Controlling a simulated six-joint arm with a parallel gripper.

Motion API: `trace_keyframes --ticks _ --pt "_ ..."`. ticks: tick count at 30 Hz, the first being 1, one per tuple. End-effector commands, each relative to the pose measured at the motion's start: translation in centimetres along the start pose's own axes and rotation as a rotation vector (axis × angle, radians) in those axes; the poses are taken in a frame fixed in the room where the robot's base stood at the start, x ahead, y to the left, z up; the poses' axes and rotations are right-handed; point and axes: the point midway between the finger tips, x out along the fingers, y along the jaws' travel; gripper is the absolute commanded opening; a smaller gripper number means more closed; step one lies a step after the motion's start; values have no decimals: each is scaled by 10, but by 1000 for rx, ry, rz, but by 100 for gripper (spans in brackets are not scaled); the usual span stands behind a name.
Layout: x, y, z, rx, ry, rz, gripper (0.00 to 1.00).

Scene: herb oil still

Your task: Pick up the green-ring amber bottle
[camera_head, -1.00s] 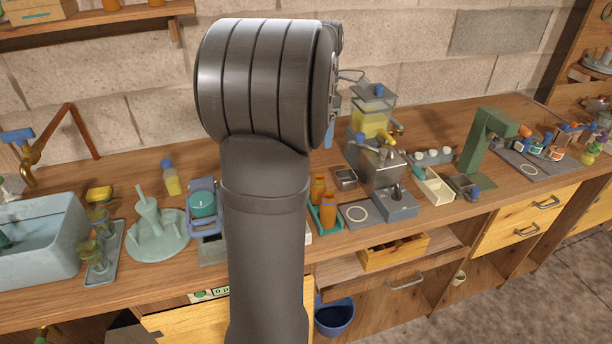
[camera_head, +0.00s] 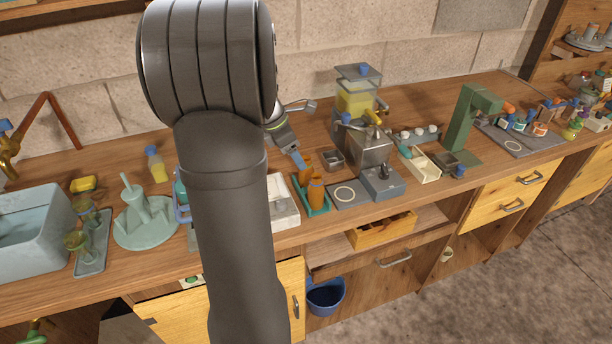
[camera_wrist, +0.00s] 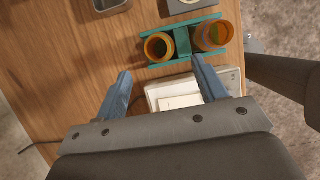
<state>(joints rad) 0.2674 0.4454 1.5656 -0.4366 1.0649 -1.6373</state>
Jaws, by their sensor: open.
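Two amber bottles stand upright in a small teal rack (camera_wrist: 183,46). One is the rear bottle (camera_head: 305,167), the other the front bottle (camera_head: 316,193). In the wrist view one is at the left (camera_wrist: 158,47) and one at the right (camera_wrist: 213,36), both seen from above with open mouths. I cannot tell which carries a green ring. My gripper (camera_wrist: 160,67) is open and empty. Its blue fingers are apart, with the left bottle just beyond the gap between their tips, not held. In the head view my gripper (camera_head: 298,158) is partly hidden by my arm, next to the rear bottle.
A yellow-filled apparatus (camera_head: 355,100) stands behind. The counter's front edge is close.

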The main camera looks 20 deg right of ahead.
Motion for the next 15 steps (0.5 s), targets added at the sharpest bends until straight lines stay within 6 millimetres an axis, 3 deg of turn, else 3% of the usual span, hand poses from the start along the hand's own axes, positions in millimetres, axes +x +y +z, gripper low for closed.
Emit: trace_keyframes --ticks 3,10,15 --pt "19 0 0 1 1 -1 65" --pt "35 0 0 1 1 0 65" --pt "60 -1 2 0 1 -3 65"
